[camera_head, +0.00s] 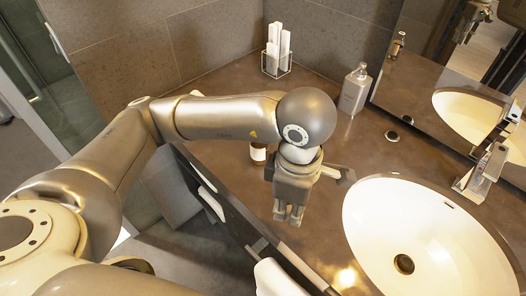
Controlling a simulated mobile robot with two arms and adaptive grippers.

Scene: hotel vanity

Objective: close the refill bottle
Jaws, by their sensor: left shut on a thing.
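A small brown bottle with a pale label (258,152), which looks like the refill bottle, stands on the counter. My arm covers its upper part, so I cannot see whether its mouth is covered. My left gripper (289,214) points down over the counter, to the right of the bottle and nearer the front edge. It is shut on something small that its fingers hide. I cannot make out that thing. My right gripper is not in view.
A clear pump dispenser (354,90) stands by the mirror. A wire holder with white rolls (277,63) stands at the back. A round metal-rimmed opening (392,136) is in the counter. The white basin (375,225) and tap (485,168) are at right.

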